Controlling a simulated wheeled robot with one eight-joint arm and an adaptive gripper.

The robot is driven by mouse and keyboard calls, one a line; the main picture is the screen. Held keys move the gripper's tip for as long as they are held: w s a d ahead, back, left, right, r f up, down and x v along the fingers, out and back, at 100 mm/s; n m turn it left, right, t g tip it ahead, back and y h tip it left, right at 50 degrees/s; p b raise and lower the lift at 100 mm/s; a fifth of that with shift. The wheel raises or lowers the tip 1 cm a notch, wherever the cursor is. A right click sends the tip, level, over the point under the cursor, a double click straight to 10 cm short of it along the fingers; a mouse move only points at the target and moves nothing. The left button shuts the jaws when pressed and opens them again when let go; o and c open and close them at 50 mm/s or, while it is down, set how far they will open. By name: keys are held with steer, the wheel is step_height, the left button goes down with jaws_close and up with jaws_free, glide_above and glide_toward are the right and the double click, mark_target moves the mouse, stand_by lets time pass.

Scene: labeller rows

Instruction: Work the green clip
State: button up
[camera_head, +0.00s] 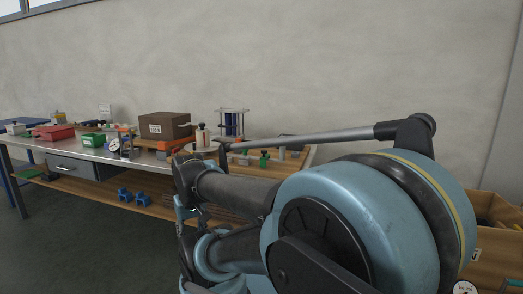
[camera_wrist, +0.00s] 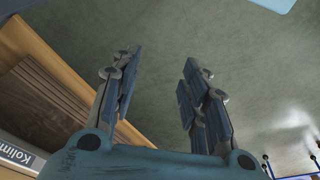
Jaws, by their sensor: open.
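My gripper (camera_wrist: 159,78) is open in the wrist view, its two fingers apart with only bare floor showing between them. No green clip can be made out with certainty. My arm fills the right half of the head view, and the gripper is hard to make out there.
Floor (camera_head: 75,225) in front is clear. A wooden crate (camera_head: 492,236) stands at right.

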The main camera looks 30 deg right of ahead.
steer(key=w+d+r+m, duration=0.5)
steer(key=w+r, duration=0.4)
steer(key=r, duration=0.5)
steer(key=w+d+r+m+g, duration=0.1)
steer(key=w+d+r+m, duration=0.1)
steer(key=w+d+r, duration=0.4)
steer(key=w+d+r+m, duration=0.2)
steer(key=d+r, duration=0.3)
steer(key=d, duration=0.4)
steer(key=w+d+r+m+g, duration=0.1)
steer(key=w+d+r+m, duration=0.1)
steer(key=w+d+r, duration=0.4)
steer(key=d+r+m, duration=0.3)
steer(key=d+m, duration=0.1)
steer(key=d, duration=1.1)
steer(key=f, duration=1.7)
steer(key=shift+s+a+f, duration=0.15)
steer(key=shift+a+f, duration=0.05)
steer(key=shift+f, duration=0.05)
jaws_close()
